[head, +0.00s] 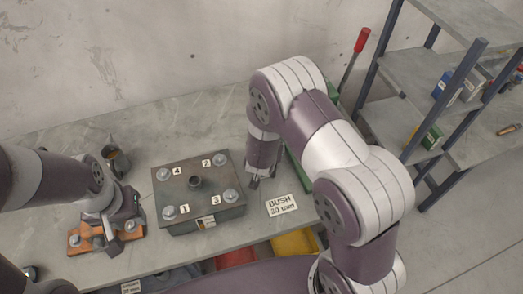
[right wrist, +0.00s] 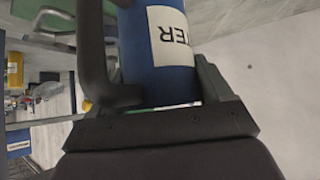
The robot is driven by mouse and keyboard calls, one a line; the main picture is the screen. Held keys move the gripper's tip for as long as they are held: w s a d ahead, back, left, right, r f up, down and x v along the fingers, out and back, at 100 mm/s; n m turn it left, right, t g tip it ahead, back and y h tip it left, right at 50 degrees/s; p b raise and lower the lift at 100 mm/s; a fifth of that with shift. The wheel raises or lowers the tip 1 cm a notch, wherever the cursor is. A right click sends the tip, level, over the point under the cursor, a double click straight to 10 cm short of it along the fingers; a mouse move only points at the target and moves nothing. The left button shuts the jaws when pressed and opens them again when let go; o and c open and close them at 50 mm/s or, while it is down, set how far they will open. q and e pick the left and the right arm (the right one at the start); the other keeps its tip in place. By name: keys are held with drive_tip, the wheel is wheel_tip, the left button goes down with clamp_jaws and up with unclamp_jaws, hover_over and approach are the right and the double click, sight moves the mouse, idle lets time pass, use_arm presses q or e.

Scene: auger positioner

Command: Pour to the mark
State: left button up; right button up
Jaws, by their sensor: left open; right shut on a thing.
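In the right wrist view my right gripper (right wrist: 160,92) is shut on a blue container (right wrist: 158,60). Its white label shows the letters "TER" upside down. A dark curved piece, like a handle, runs along its left side. In the head view my right arm reaches over the bench beside the steel block, and the blue container cannot be made out there. My left gripper (head: 118,224) is open, low over the orange-brown board (head: 84,243) with metal studs; its fingertips are hard to see. A dark grey cup or jug (head: 118,160) stands behind it. No fill mark is visible.
A steel block (head: 175,188) with corners numbered 1 to 4 and a central bush stands mid-bench. Yellow (head: 285,246) and red (head: 235,257) bins sit at the front. A shelf rack (head: 440,130) stands at right.

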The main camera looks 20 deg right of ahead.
drive_tip(key=d, duration=0.3)
drive_tip(key=shift+s+d+f, duration=0.1)
drive_tip(key=shift+d, duration=0.15)
drive_tip(key=shift+a+f, duration=0.25)
drive_tip(key=shift+f, duration=0.05)
drive_tip(key=f+b, duration=0.1)
drive_tip(key=a+f+b, duration=0.1)
drive_tip(key=f+b, duration=0.1)
drive_tip(key=shift+a, duration=0.25)
drive_tip(key=shift+d+f+b, duration=0.25)
drive_tip(key=shift+f+b, duration=0.15)
drive_tip(key=shift+f, duration=0.1)
drive_tip(key=shift+d+f+b, duration=0.2)
drive_tip(key=shift+f+b, duration=0.15)
drive_tip(key=shift+f, duration=0.15)
drive_tip(key=shift+d+r+g+p, duration=0.15)
drive_tip(key=shift+r+g+p, duration=0.15)
drive_tip(key=shift+p, duration=0.6)
drive_tip(key=shift+c, duration=0.6)
drive_tip(key=shift+s+f, duration=0.1)
drive_tip(key=shift+f, duration=0.2)
drive_tip(key=shift+a+f+g, duration=0.3)
drive_tip(key=shift+a, duration=0.05)
use_arm(q)
drive_tip(key=shift+s+d+f, duration=0.1)
drive_tip(key=shift+d+f, duration=0.8)
drive_tip(key=shift+d, duration=0.2)
drive_tip(key=shift+d, duration=0.1)
use_arm(e)
drive_tip(key=shift+d, duration=0.15)
